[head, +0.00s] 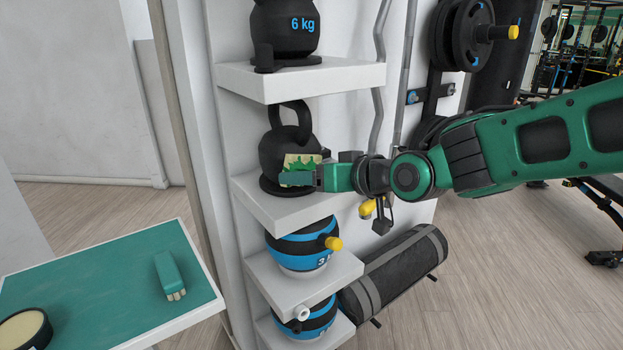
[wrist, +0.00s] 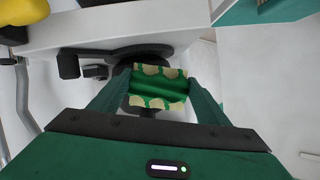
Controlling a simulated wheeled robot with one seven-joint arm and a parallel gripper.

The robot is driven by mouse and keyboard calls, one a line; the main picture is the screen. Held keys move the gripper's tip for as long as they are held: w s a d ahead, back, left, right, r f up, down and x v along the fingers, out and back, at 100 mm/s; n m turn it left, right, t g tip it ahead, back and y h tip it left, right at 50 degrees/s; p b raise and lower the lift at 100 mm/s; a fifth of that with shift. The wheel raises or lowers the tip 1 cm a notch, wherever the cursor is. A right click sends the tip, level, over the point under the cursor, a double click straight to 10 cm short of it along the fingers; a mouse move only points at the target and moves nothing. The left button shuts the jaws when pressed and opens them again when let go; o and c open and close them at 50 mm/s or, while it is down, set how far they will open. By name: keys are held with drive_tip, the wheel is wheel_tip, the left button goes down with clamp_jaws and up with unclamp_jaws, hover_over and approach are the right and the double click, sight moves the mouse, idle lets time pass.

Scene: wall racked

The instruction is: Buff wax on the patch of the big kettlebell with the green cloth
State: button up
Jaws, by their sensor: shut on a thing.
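The big black kettlebell (head: 275,150) stands upright on a white wall shelf (head: 290,208), its handle up. My gripper (head: 318,178) is at its front right side, shut on the green cloth (head: 299,178). The cloth also shows between my fingers in the wrist view (wrist: 158,89), green in the middle with cream scalloped areas along two edges. A pale yellow patch (head: 302,158) shows at the cloth on the kettlebell's front. The cloth appears to lie against this patch; I cannot tell exact contact. My gripper and the cloth hide part of the kettlebell.
A 6 kg kettlebell (head: 285,25) stands on the shelf above, and blue-black balls (head: 302,248) sit on shelves below. Weight plates (head: 462,35) hang at right.

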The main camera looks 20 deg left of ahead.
drive_tip(key=shift+w+a, duration=0.55)
drive_tip(key=shift+a, duration=0.2)
idle(0.3)
drive_tip(key=shift+w+d, duration=1.1)
drive_tip(key=shift+w, duration=0.15)
drive_tip(key=shift+w+d, duration=0.45)
drive_tip(key=shift+w, duration=0.25)
drive_tip(key=shift+w+d, duration=0.4)
drive_tip(key=shift+w, duration=0.25)
drive_tip(key=shift+a, duration=0.1)
drive_tip(key=shift+s+a, duration=0.6)
drive_tip(key=shift+s, duration=0.3)
drive_tip(key=shift+s+a, duration=0.65)
drive_tip(key=shift+s, duration=0.2)
drive_tip(key=shift+s+a, duration=0.6)
drive_tip(key=shift+s, duration=0.3)
